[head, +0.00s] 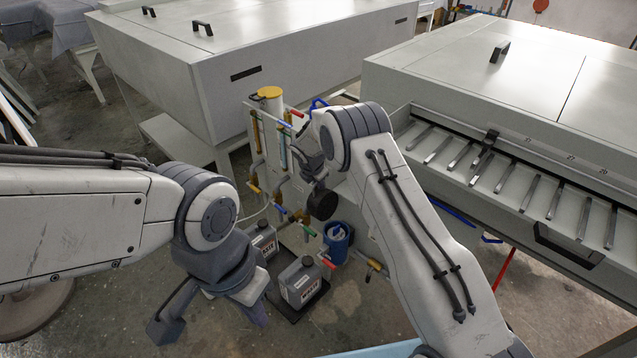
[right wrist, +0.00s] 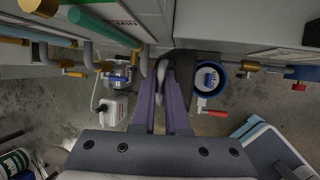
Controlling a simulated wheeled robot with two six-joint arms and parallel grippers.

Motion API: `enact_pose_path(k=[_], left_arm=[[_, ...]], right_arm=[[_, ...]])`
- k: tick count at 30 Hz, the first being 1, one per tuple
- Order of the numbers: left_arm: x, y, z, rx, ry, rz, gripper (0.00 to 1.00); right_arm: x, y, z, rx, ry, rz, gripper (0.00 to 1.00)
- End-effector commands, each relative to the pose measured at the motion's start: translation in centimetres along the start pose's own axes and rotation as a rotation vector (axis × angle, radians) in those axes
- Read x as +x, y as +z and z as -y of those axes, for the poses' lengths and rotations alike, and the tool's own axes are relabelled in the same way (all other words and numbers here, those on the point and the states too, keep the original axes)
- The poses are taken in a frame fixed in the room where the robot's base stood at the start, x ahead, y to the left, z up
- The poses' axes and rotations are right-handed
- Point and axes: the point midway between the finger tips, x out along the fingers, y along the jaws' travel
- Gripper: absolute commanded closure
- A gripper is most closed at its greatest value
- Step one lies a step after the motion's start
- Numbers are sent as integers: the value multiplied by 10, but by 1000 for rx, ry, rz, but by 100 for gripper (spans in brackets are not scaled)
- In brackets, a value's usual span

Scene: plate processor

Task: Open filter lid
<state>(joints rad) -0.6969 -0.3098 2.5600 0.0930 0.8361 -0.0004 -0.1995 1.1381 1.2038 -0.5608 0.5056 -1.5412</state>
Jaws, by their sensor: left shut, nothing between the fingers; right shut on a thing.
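The blue round filter housing (head: 338,238) stands low between the two large machines, open at the top. It also shows in the right wrist view (right wrist: 208,78), with a white inside. My right gripper (head: 313,168) is above and to the left of it, shut on a dark round lid (head: 321,204), held apart from the housing. In the right wrist view the fingertips (right wrist: 162,72) close on a part of it; its full outline is unclear there. My left gripper (head: 253,314) is shut and empty at lower left, pointing down, away from the filter.
Grey canisters (head: 302,281) stand on a dark tray left of the filter. Pipes and coloured valve handles (head: 326,261) surround it. A yellow-capped cylinder (head: 268,97) stands behind. A machine with metal bars (head: 508,180) is on the right. Open floor lies in front.

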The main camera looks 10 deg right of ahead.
Motion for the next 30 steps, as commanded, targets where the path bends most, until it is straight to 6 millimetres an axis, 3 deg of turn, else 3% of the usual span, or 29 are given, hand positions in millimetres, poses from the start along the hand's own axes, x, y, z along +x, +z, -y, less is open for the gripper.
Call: enact_pose_path(k=[8, 9, 11, 23, 30], left_arm=[[0, 0, 0, 0, 0, 0, 100], [0, 0, 0, 0, 0, 0, 100], [0, 0, 0, 0, 0, 0, 100], [0, 0, 0, 0, 0, 0, 100], [3, 0, 0, 0, 0, 0, 100]], right_arm=[[1, 3, 5, 4, -7, 0, 100], [1, 4, 6, 4, -7, 0, 80], [2, 4, 6, 5, -8, 1, 58], [-1, 4, 8, 3, -14, 2, 58], [-42, 4, 4, 3, -5, 3, 58]])
